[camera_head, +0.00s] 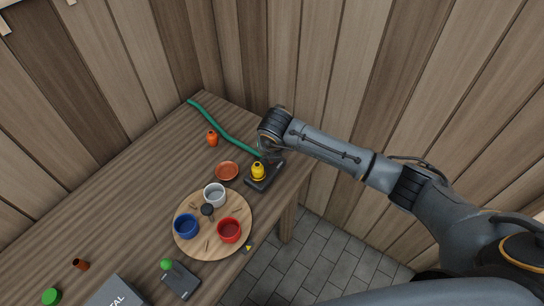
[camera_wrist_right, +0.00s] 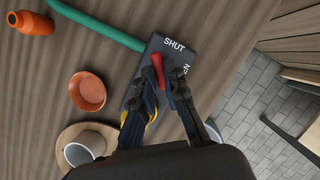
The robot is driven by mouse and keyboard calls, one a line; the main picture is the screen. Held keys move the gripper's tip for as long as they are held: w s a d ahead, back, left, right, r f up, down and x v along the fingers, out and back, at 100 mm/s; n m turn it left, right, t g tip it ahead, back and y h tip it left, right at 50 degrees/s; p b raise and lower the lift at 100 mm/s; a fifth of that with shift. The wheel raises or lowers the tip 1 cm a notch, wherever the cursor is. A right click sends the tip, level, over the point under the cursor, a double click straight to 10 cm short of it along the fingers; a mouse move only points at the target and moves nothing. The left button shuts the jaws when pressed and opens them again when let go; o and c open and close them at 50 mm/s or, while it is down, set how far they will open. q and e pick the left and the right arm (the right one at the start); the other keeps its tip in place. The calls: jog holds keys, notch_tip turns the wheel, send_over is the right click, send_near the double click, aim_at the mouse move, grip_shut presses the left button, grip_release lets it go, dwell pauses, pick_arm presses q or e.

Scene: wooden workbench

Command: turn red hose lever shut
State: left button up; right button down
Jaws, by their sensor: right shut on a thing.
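The red hose lever (camera_wrist_right: 158,70) sits on a dark valve plate (camera_wrist_right: 178,48) marked SHUT, with a second, partly hidden word beside it. Its upper end lies just below and left of the word SHUT. The green hose (camera_wrist_right: 105,27) runs to the plate; it also shows in the head view (camera_head: 225,132). My right gripper (camera_wrist_right: 166,78) is shut on the red lever, one finger on each side. In the head view my right gripper (camera_head: 270,152) is over the plate (camera_head: 262,182), and the lever is hidden there. My left gripper is not in view.
A yellow object (camera_head: 258,171) stands at the plate. An orange bottle (camera_head: 212,138) and an orange dish (camera_head: 227,171) are nearby. A round board (camera_head: 213,252) carries white, blue and red cups. The table's right edge is close to the plate.

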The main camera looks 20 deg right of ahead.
jog(key=m+b, duration=0.1)
jog(key=m+h+b, duration=0.1)
jog(key=m, duration=0.1)
jog(key=m+b, duration=0.1)
jog(key=shift+w+a+f+m+g+h, duration=0.1)
jog(key=shift+w+a+m+g+h, duration=0.05)
jog(key=shift+a+m+g+h, duration=0.15)
jog(key=shift+w+m+g+h+b, duration=0.1)
jog(key=shift+m+g+h+b, duration=0.5)
jog(key=shift+m+b, duration=0.9)
jog(key=shift+m+p, duration=0.35)
jog(key=shift+m, duration=0.15)
jog(key=c, duration=1.4)
grip_release()
jog(key=shift+r, duration=0.2)
jog(key=shift+v, duration=6)
